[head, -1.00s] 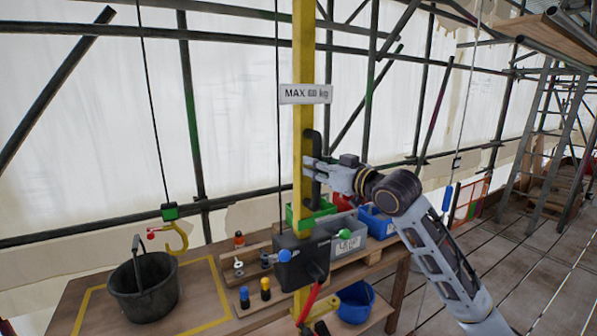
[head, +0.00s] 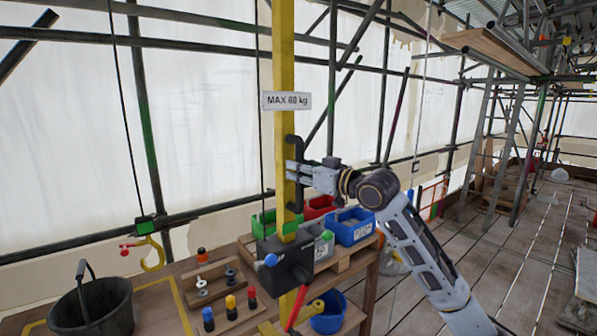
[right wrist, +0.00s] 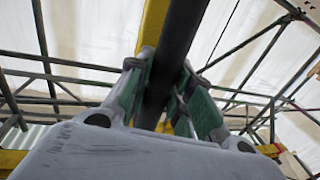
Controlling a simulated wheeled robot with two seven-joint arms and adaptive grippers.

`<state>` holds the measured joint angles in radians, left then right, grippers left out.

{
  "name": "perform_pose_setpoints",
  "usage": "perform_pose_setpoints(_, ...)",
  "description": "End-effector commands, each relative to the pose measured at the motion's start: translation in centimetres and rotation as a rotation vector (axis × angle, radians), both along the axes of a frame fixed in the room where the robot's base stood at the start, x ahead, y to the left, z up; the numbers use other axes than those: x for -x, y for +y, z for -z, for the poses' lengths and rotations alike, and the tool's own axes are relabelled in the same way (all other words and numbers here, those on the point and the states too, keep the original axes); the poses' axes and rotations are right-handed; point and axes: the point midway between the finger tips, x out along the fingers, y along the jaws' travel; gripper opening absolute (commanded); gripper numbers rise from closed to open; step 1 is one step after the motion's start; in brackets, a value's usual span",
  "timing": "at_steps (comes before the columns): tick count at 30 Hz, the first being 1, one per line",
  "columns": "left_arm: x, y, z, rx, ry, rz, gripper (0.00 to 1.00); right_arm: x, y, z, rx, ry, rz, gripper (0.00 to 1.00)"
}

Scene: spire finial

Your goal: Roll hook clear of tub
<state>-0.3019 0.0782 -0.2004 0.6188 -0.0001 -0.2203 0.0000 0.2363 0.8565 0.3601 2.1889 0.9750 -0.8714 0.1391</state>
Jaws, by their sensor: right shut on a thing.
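My right gripper (head: 294,174) is shut on the black upright handle (head: 298,190) of a yellow post (head: 284,130) with a "MAX 80 kg" sign. The right wrist view also shows the fingers (right wrist: 165,95) around the dark bar. The yellow hook (head: 155,257) hangs under a green block on a thin cable, left of the post. The black tub (head: 95,312) stands at the lower left on the table. In the picture the hook is right of the tub's rim and higher, with a gap between them. My left gripper is out of view.
A dark box (head: 284,262) with a blue knob and red lever sits low on the post. Coloured bins (head: 350,228) and a wooden rack of fittings (head: 205,290) stand on the wooden table (head: 155,310). Open plank floor (head: 490,260) lies to the right.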

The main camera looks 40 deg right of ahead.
Motion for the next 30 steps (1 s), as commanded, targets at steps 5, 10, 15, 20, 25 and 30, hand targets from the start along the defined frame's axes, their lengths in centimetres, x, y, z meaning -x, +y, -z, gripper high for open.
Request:
perform_pose_setpoints(5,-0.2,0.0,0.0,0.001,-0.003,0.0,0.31,0.0,0.1,0.0,0.0,0.0,-0.001,0.32)
perform_pose_setpoints(10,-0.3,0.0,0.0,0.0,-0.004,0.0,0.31,0.0,0.1,0.0,0.0,0.001,-0.001,0.44)
perform_pose_setpoints(15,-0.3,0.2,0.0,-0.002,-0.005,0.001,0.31,0.0,0.1,0.0,-0.001,0.001,-0.001,0.44)
perform_pose_setpoints(20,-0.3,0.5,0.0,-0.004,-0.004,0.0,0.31,0.1,0.1,0.0,-0.001,0.001,-0.001,0.44)
perform_pose_setpoints(25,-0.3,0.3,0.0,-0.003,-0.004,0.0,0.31,0.6,-0.1,0.0,-0.002,0.001,-0.002,0.44)
perform_pose_setpoints(30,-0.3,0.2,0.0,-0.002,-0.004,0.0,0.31,1.5,-0.3,0.1,-0.002,0.001,-0.002,0.44)
